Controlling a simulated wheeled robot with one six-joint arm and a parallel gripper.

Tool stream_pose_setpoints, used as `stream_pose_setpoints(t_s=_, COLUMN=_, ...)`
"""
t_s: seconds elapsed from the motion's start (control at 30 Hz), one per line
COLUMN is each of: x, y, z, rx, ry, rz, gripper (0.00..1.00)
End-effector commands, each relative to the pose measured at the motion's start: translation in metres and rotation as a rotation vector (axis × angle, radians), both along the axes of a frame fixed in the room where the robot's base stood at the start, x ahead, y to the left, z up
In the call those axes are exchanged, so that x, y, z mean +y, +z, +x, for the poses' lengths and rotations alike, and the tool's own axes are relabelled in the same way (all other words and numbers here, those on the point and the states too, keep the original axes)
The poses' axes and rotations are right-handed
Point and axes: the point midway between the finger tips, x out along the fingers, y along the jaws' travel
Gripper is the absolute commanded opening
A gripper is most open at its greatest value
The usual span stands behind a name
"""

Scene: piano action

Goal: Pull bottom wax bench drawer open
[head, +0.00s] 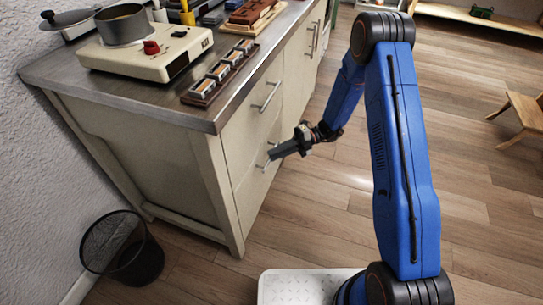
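The wax bench (150,165) is a cream cabinet with a steel top on the left. Its front faces right and carries an upper drawer with a bar handle (267,97) and a bottom drawer (246,188) below it. Both look closed. My gripper (273,154) is at the bottom drawer's handle (266,163), pointing left at the drawer front. The fingers overlap the handle area, and I cannot tell whether they grip it or only sit beside it. The finger opening is too small to make out.
A hot plate (145,55) with a pot (122,25) and a dark tray of small blocks (220,73) stand on the top. A black mesh bin (122,247) is at the bench's near end. The wooden floor (310,205) right of the drawers is clear. A wooden stool (525,115) is far right.

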Motion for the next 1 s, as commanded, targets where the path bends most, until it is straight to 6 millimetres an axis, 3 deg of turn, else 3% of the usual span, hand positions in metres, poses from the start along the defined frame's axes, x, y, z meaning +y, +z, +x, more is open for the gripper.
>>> stream_pose_setpoints(t_s=0.2, x=0.017, y=-0.003, z=-0.008, rx=0.001, ry=0.001, rz=0.001, gripper=0.17)
stream_pose_setpoints(t_s=0.53, x=0.019, y=-0.003, z=-0.009, rx=0.0, ry=0.0, rz=0.0, gripper=0.17)
stream_pose_setpoints(t_s=0.57, x=0.019, y=-0.003, z=-0.009, rx=0.0, ry=0.0, rz=0.0, gripper=0.15)
stream_pose_setpoints(t_s=0.63, x=0.019, y=-0.003, z=-0.009, rx=0.0, ry=0.0, rz=0.0, gripper=0.0)
stream_pose_setpoints(t_s=1.0, x=0.012, y=-0.003, z=-0.012, rx=0.001, ry=-0.001, rz=0.0, gripper=0.0)
